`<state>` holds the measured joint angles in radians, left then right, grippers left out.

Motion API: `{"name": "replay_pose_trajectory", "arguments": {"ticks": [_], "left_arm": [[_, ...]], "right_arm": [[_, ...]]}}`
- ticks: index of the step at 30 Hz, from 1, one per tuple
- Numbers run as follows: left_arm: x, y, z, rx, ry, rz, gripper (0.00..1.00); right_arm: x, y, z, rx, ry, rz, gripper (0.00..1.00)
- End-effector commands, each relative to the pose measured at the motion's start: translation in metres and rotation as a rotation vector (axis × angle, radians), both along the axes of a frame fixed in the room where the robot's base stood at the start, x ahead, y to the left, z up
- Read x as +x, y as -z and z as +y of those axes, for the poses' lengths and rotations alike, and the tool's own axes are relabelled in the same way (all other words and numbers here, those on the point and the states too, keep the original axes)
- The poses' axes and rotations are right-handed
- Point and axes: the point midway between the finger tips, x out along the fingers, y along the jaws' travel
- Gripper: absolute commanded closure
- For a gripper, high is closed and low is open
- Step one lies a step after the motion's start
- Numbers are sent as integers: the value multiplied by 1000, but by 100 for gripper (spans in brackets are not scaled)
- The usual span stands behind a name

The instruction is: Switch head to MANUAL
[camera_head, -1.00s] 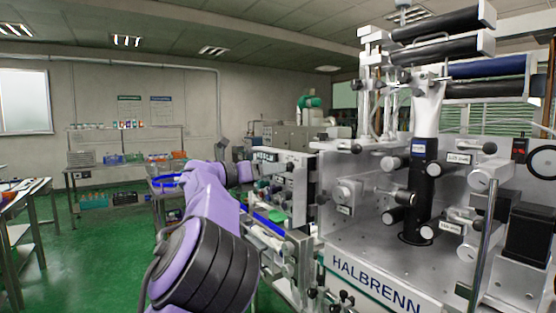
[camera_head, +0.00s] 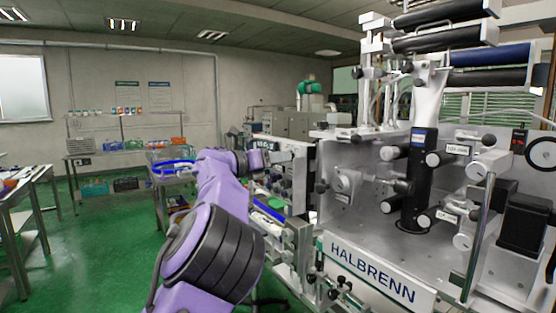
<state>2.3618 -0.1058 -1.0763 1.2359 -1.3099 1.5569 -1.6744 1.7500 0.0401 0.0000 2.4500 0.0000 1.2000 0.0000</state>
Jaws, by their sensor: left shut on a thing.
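The HALBRENN machine (camera_head: 372,271) fills the right half of the head view. A grey control panel (camera_head: 298,178) with dark knobs and small switches stands on its left side, seen at a steep angle. My purple left arm reaches up from the bottom centre to this panel. My left gripper (camera_head: 267,157) is at the panel's upper left edge, small and partly hidden by its own wrist. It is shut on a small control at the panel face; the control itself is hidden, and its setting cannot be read. My right gripper is not in view.
A blue strip and green disc (camera_head: 272,204) lie on the machine's side just below the panel. A cart with a blue ring (camera_head: 172,167) stands left of my arm. Shelves (camera_head: 125,150) line the back wall. The green floor (camera_head: 100,240) at left is clear.

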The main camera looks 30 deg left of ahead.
Motion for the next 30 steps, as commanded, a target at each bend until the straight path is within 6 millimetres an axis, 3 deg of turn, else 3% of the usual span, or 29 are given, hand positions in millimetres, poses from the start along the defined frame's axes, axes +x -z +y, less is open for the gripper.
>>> {"name": "replay_pose_trajectory", "arguments": {"ticks": [11,30], "left_arm": [[-1,0,1,-233,-3,95,100],[-1,-2,0,-636,-2,262,100]], "right_arm": [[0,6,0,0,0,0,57],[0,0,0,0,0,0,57]]}}
